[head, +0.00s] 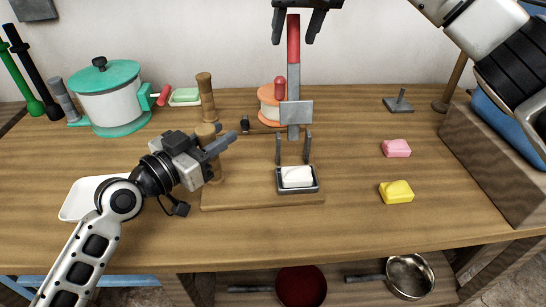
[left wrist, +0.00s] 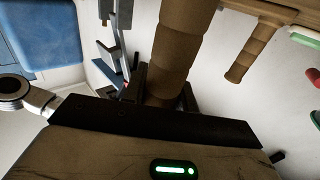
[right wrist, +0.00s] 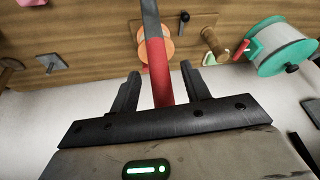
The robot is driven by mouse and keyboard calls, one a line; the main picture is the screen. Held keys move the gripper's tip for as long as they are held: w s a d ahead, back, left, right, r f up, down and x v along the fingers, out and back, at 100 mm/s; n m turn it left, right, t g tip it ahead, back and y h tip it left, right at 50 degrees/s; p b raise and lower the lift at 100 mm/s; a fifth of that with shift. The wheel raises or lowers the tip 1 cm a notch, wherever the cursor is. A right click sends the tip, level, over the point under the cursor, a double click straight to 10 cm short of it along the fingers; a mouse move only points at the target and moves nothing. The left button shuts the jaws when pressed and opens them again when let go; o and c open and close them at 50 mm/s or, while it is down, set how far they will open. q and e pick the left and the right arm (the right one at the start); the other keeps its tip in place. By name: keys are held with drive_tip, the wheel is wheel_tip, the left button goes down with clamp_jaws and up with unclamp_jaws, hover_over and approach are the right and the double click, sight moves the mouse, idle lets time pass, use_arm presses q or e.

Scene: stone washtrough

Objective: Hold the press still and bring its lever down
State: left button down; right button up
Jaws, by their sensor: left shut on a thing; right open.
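The press has a wooden base board (head: 240,193), a grey pressing plate (head: 297,112) and an upright lever with a red grip (head: 293,40). The plate is raised above a dark mould (head: 284,188) holding a white block (head: 297,176). My left gripper (head: 222,146) is shut on a turned wooden post at the board's left side; the post (left wrist: 185,45) fills the jaws in the left wrist view. My right gripper (head: 297,28) is open at the lever's top. In the right wrist view, the red grip (right wrist: 159,82) lies between its spread fingers.
Another wooden post (head: 206,92) stands behind the held one. A teal-lidded pot (head: 110,102) is at the back left, a white tray (head: 80,200) at the front left. Pink (head: 396,148) and yellow (head: 396,192) soaps lie right of the press. A wooden crate (head: 490,175) bounds the right side.

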sight(292, 43)
drive_tip(key=shift+x, duration=1.5)
